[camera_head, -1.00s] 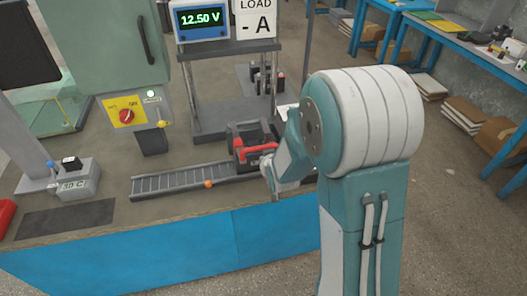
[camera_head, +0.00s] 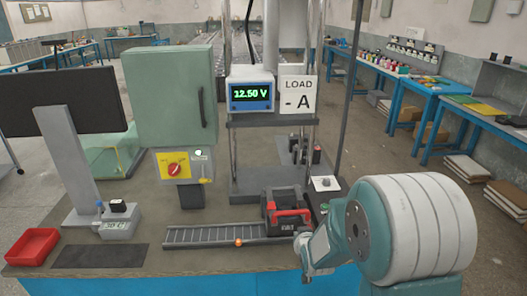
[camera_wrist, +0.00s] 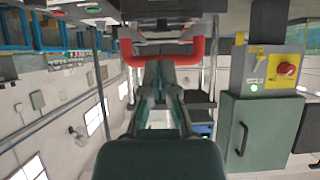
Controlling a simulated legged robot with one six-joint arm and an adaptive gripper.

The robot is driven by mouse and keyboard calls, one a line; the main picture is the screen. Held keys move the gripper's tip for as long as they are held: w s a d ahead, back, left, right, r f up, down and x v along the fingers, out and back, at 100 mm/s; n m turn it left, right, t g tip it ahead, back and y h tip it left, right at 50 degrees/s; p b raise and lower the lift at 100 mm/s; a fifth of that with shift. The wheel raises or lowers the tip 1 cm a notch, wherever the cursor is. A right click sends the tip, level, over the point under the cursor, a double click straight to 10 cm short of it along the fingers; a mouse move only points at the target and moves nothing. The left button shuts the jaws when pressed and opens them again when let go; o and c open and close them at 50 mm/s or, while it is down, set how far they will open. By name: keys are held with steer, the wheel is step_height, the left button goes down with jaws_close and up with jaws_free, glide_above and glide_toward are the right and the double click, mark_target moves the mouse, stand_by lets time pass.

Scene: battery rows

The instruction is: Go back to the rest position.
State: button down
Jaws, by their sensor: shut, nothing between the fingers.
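My arm comes in from the right of the head view. My gripper (camera_head: 302,242) is shut and empty, low at the front right of a black battery (camera_head: 284,203) with a red handle (camera_head: 292,215). The battery sits at the right end of a roller track (camera_head: 205,236). In the wrist view, which is upside down, my closed fingers (camera_wrist: 156,68) point at the red handle (camera_wrist: 197,52), with nothing held. I cannot tell the exact gap between fingertips and handle.
A green cabinet (camera_head: 170,95) with a red switch (camera_head: 174,170) stands behind the track. A meter (camera_head: 251,94) reads 12.50 V beside a LOAD sign (camera_head: 296,95). A red tray (camera_head: 32,246) and a dark mat (camera_head: 100,256) lie at left. Open floor lies right of the bench.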

steer(key=s+r+g, duration=0.3)
steer(key=s+r, duration=1)
steer(key=s+r+g, duration=0.1)
steer(key=s+r, duration=0.1)
steer(key=s, duration=0.6)
steer(key=s+r+g, duration=0.1)
steer(key=s+r, duration=0.1)
steer(key=s, duration=0.7)
steer(key=shift+a+r+g, duration=0.2)
steer(key=shift+r+g, duration=0.2)
